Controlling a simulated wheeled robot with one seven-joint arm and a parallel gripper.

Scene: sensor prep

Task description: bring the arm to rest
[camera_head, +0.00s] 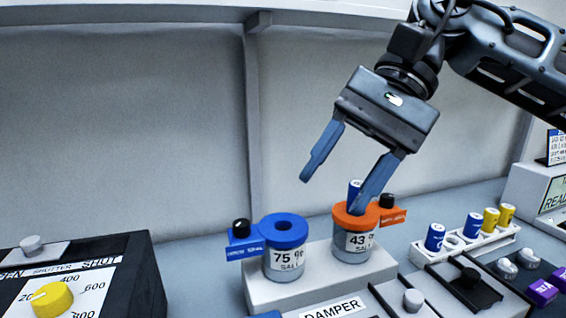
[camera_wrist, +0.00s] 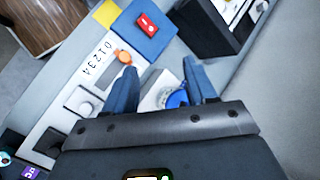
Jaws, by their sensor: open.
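My gripper (camera_head: 331,194) is open with nothing between its fingers. In the head view it hangs tilted over the two salt jars. One fingertip is above the gap to the left. The other overlaps the orange-lidded jar marked 43 % (camera_head: 359,240) in the picture; I cannot tell whether it touches. A blue cylinder (camera_head: 354,189) stands upright at that jar's lid, partly hidden by the finger. The blue-lidded jar marked 75 % (camera_head: 284,262) stands to the left. In the wrist view the open fingers (camera_wrist: 158,66) frame part of a blue lid (camera_wrist: 177,98).
A white rack (camera_head: 482,243) with blue and yellow cylinders stands at the right. A damper slider (camera_head: 413,300) lies in front. A shutter panel with a yellow knob (camera_head: 52,299) stands at the left. The wrist view shows a blue pad (camera_wrist: 158,42) bearing a red item.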

